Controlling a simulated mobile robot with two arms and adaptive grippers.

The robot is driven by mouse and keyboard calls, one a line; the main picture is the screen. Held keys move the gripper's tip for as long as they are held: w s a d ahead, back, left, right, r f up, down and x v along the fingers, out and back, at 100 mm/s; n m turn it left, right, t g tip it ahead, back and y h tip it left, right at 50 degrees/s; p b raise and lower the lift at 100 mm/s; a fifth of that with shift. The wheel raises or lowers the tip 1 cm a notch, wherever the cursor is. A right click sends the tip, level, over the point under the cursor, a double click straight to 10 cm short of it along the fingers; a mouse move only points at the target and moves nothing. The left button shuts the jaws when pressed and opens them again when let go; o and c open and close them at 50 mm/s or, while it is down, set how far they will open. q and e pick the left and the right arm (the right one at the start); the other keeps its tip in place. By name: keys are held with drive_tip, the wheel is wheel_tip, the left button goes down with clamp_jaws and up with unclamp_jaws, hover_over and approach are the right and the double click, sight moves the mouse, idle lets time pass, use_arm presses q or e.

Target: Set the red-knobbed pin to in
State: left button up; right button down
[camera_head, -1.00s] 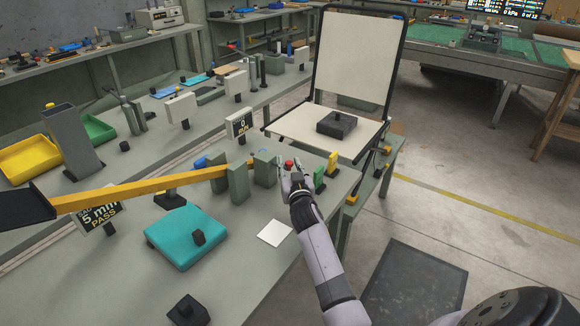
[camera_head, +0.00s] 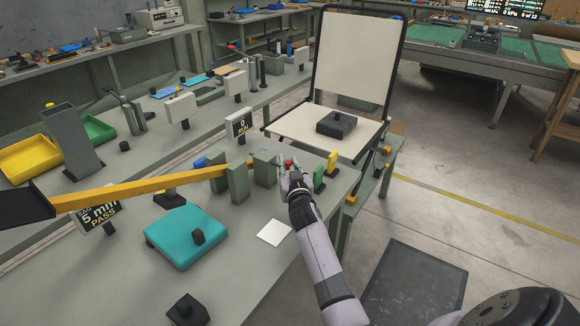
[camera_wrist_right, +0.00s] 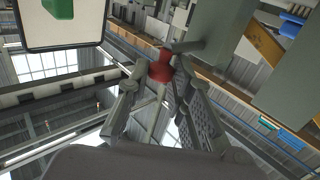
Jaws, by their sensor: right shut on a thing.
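The red knob of the pin (camera_wrist_right: 160,68) shows between the fingertips of my right gripper (camera_wrist_right: 155,85) in the right wrist view. In the head view the red knob (camera_head: 288,162) is mostly covered by my right gripper (camera_head: 287,168), which is shut on it. The knob is on the right side of the grey upright blocks (camera_head: 264,168) on the bench. How deep the pin sits is hidden. My left gripper is not in view.
A long yellow bar (camera_head: 150,187) runs left from the blocks. A green block (camera_head: 319,178) and a yellow block (camera_head: 332,161) stand just right of my gripper. A teal pad (camera_head: 182,235) lies nearer.

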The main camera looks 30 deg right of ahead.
drive_tip(key=shift+w+a+f+b, duration=0.15)
drive_tip(key=shift+w+a+b, duration=0.15)
drive_tip(key=shift+w, duration=0.2)
drive_tip(key=shift+w+a+f+b, duration=0.1)
drive_tip(key=shift+w+a+b, duration=0.1)
drive_tip(key=shift+w+b, duration=0.25)
drive_tip(key=c, duration=1.8)
unclamp_jaws()
drive_tip(key=shift+c, duration=0.2)
drive_tip(key=o, duration=0.4)
drive_tip(key=shift+w+a, duration=0.1)
drive_tip(key=shift+w, duration=0.2)
drive_tip(key=shift+s, duration=0.15)
drive_tip(key=v, duration=1.1)
drive_tip(key=shift+s+a, duration=0.15)
drive_tip(key=shift+s, duration=0.2)
